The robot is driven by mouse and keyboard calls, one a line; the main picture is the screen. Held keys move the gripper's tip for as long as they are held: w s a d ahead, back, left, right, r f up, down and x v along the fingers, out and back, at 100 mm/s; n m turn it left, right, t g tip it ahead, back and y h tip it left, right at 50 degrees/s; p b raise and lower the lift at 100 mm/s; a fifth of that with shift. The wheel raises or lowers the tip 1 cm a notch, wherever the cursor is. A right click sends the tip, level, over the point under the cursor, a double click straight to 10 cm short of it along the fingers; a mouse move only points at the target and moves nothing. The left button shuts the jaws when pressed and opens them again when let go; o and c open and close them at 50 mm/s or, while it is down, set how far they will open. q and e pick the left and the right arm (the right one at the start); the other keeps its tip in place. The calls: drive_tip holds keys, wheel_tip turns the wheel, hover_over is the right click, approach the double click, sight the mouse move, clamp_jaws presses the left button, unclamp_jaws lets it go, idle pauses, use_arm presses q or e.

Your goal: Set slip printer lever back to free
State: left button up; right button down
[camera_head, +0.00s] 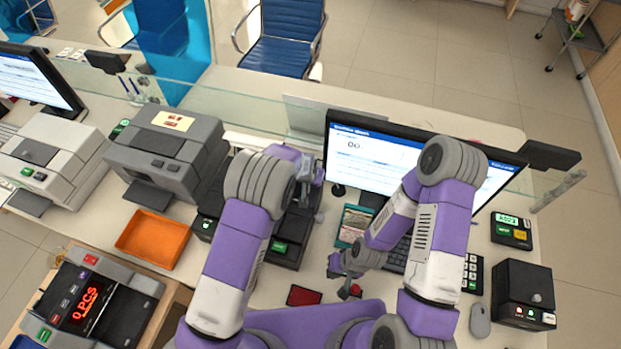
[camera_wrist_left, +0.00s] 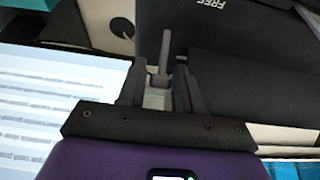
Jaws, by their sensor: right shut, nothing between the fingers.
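The slip printer (camera_head: 288,252) is a dark machine on the counter, partly hidden behind my left arm. My left gripper (camera_head: 312,178) is over its right side in the head view. In the left wrist view, a grey lever (camera_wrist_left: 164,52) stands between the fingers of my left gripper (camera_wrist_left: 160,92), which look apart on either side of it. The word FREE shows upside down on the dark printer housing (camera_wrist_left: 225,25) just beyond. Whether the fingers touch the lever is unclear. My right gripper (camera_head: 343,272) is shut and empty, low over the counter in front of the keyboard.
A monitor (camera_head: 375,155) stands right of the printer, with a keyboard (camera_head: 398,253) before it. A grey machine (camera_head: 170,150) and an orange tray (camera_head: 153,240) are to the left. A mouse (camera_head: 480,320) and a black box (camera_head: 523,290) are at right. A glass screen runs behind.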

use_arm(q)
clamp_jaws()
drive_tip(key=shift+f+b, duration=0.15)
drive_tip(key=shift+b, duration=0.4)
use_arm(e)
drive_tip(key=shift+f, duration=0.6)
use_arm(q)
drive_tip(key=t+b, duration=0.2)
drive_tip(key=b, duration=0.1)
drive_tip(key=shift+s+a+h, duration=0.2)
drive_tip(key=shift+s+h, duration=0.1)
drive_tip(key=shift+s, duration=0.1)
use_arm(e)
wheel_tip(320, 180, down, 3)
drive_tip(key=shift+f, duration=0.1)
use_arm(q)
drive_tip(key=shift+s+r+b, duration=0.15)
drive_tip(key=shift+r+b, duration=0.1)
drive_tip(key=shift+b, duration=0.25)
use_arm(e)
drive_tip(key=shift+f, duration=0.4)
use_arm(q)
drive_tip(key=shift+a+t, duration=0.1)
drive_tip(key=shift+t, duration=0.2)
unclamp_jaws()
drive_tip(key=shift+r, duration=0.1)
